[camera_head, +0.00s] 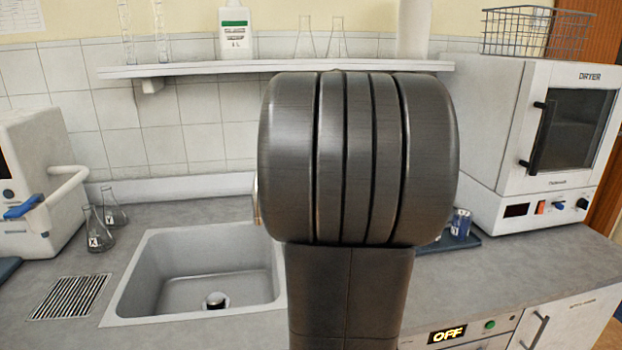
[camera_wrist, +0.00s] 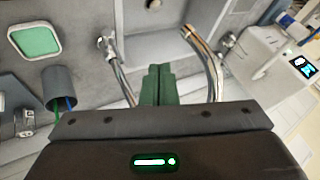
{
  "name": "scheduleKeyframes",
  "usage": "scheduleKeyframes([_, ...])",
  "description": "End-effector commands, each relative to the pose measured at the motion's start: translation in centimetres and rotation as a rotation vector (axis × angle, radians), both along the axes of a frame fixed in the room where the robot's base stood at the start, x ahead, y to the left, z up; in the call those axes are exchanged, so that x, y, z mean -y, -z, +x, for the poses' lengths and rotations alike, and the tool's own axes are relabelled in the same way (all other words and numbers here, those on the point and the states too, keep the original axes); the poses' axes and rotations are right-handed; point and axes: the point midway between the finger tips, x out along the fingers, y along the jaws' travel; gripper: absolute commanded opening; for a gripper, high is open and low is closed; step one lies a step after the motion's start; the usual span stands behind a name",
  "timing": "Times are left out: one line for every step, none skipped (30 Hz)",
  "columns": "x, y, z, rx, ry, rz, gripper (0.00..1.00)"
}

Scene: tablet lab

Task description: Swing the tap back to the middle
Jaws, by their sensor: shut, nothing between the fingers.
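The tap (camera_wrist: 207,58) is a curved, shiny metal spout in the wrist view, right of my gripper (camera_wrist: 158,72). Its tip reaches up over the sink (camera_wrist: 172,48). A second slim metal fitting (camera_wrist: 115,62) stands left of my gripper; I cannot tell whether it is part of the tap. My green fingers are shut together and empty between the two, with a visible gap to the spout. In the head view the sink (camera_head: 135,285) is left of my arm, which hides most of the tap; only a thin metal edge (camera_head: 256,200) shows.
A dark cup (camera_wrist: 60,85) and a green-topped item (camera_wrist: 36,40) are left in the wrist view. In the head view, flasks (camera_head: 95,230) and a white machine (camera_head: 35,190) stand left, a dryer (camera_head: 535,140) right. A shelf (camera_head: 200,69) runs behind.

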Motion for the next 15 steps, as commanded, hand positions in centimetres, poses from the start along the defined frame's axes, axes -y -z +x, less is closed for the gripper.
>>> scheduleKeyframes([-0.8, 1.0, 0.1, -0.005, -0.004, -0.001, 0.0])
scheduleKeyframes([-1.1, 1.5, 0.3, -0.004, -0.004, -0.001, 0.0])
scheduleKeyframes([-1.6, 2.3, 0.5, -0.005, -0.003, -0.001, 0.0])
scheduleKeyframes([-2.0, 2.8, 0.5, -0.005, -0.003, -0.001, 0.0])
scheduleKeyframes([-2.4, 3.3, 0.7, -0.004, -0.003, -0.002, 0.0])
scheduleKeyframes([-2.8, 4.0, 0.9, -0.005, -0.003, -0.002, 0.0])
scheduleKeyframes([-3.2, 4.5, 1.0, -0.004, -0.003, -0.002, 0.0])
scheduleKeyframes([-3.6, 4.8, 1.0, -0.004, -0.003, -0.002, 0.0])
scheduleKeyframes([-4.2, 4.4, 0.7, 0.0, -0.003, -0.002, 0.0])
scheduleKeyframes([-4.6, 4.4, 0.5, 0.0, -0.004, -0.002, 0.0])
scheduleKeyframes([-5.0, 4.4, 0.4, 0.001, -0.004, -0.002, 0.0])
scheduleKeyframes([-5.4, 4.4, 0.2, 0.001, -0.003, -0.001, 0.0])
scheduleKeyframes([-5.7, 4.4, 0.1, 0.0, -0.002, -0.001, 0.0])
scheduleKeyframes([-6.0, 4.4, 0.0, 0.0, -0.002, -0.001, 0.0])
scheduleKeyframes([-6.3, 4.4, 0.0, -0.001, -0.002, -0.001, 0.0])
